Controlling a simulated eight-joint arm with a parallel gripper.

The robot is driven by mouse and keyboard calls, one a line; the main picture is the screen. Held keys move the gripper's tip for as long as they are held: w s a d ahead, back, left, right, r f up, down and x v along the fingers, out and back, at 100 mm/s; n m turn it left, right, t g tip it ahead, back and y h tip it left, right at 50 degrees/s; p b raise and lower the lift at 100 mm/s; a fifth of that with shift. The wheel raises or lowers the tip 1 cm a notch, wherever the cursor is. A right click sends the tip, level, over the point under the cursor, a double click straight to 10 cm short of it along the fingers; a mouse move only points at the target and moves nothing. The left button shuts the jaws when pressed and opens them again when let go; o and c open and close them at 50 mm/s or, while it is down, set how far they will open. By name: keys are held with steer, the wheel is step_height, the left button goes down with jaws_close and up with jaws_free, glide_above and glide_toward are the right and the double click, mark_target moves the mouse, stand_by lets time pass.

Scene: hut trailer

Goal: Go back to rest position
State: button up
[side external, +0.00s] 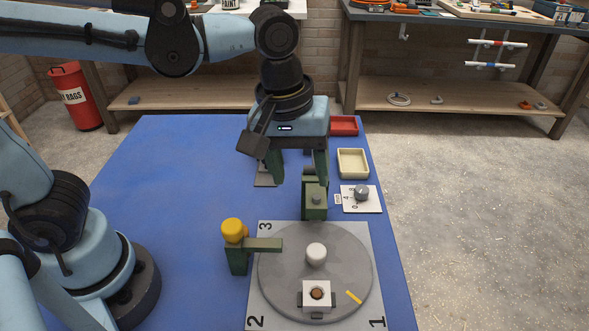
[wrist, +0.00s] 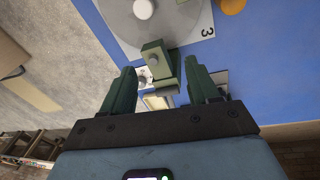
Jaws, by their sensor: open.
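My gripper (side external: 297,168) hangs from my arm above the far part of the blue table (side external: 160,200), pointing down. Its two green fingers stand apart, and they also show in the wrist view (wrist: 163,85) with nothing held between them. A dark green block-like fixture (side external: 314,205) with a small grey knob stands just in front of and below the fingers in the side view. In the wrist view the green fixture (wrist: 153,60) appears just beyond the fingertips. I cannot tell its exact distance from the fingers.
A grey turntable (side external: 280,275) on a numbered white board bears a white knob (side external: 316,254) and a white square block (side external: 317,293). A yellow-topped green post (side external: 235,232) stands beside it. A cream tray (side external: 353,163), red tray (side external: 344,126) and dial plate (side external: 361,195) lie right. The table's left is clear.

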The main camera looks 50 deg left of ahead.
steer(key=a+f+m+t, duration=0.2)
steer(key=a+m+t, duration=0.3)
steer(key=a, duration=0.9)
steer(key=shift+s+a+f+m+y, duration=0.2)
steer(key=shift+s+f+m+y, duration=0.2)
steer(key=shift+m, duration=0.5)
